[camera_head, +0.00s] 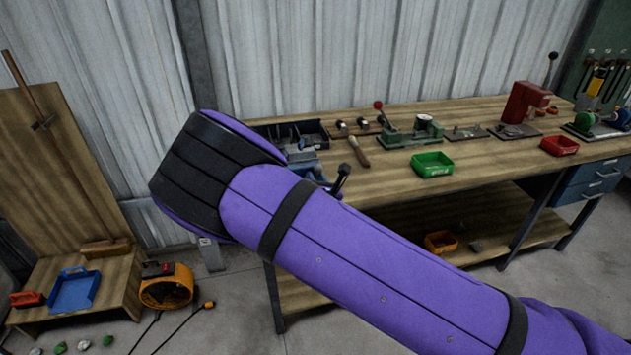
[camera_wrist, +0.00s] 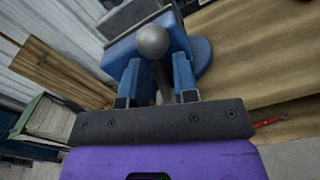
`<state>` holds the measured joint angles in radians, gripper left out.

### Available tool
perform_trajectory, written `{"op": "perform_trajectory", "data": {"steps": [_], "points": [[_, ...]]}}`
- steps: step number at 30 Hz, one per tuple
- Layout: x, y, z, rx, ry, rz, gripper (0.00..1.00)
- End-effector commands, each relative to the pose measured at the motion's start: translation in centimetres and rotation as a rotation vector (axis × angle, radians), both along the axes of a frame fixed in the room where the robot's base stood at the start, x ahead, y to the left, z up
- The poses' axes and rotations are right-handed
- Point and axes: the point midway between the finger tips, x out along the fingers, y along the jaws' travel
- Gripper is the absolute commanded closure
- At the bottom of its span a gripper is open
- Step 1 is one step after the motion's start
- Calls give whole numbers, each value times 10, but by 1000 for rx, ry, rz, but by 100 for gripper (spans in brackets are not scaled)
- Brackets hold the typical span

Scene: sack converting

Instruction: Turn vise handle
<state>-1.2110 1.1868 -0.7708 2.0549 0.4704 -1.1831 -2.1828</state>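The blue vise (camera_wrist: 122,52) fills the upper middle of the wrist view. Its grey handle with a round ball end (camera_wrist: 152,41) points toward the camera. My gripper (camera_wrist: 160,72) has its two blue fingers apart, one on each side of the handle rod. Narrow gaps seem to show between rod and fingers; contact is unclear. In the head view, part of the blue vise (camera_head: 308,166) shows at the bench's near left end, behind my purple arm.
The wooden workbench (camera_head: 395,182) carries a green bin (camera_head: 432,164), a red bin (camera_head: 559,146), a green press with a red-knobbed lever (camera_head: 400,132) and a red machine (camera_head: 524,103). An orange blower (camera_head: 167,287) stands on the floor at left.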

Motion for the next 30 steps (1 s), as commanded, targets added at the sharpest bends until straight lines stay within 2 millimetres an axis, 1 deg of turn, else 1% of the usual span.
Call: {"op": "perform_trajectory", "data": {"steps": [7, 11, 14, 21, 24, 27, 30], "points": [[-1, 0, 0, 0, 0, -1, 73], [-9, -2, 0, 0, 1, -1, 73], [-23, -6, 0, -1, 2, 0, 73], [-67, -19, -1, -1, 2, 1, 73], [-82, -23, 0, -2, 1, 1, 73], [-93, -27, -1, 0, 1, -1, 73], [-100, -29, -1, 0, 1, 0, 73]]}}
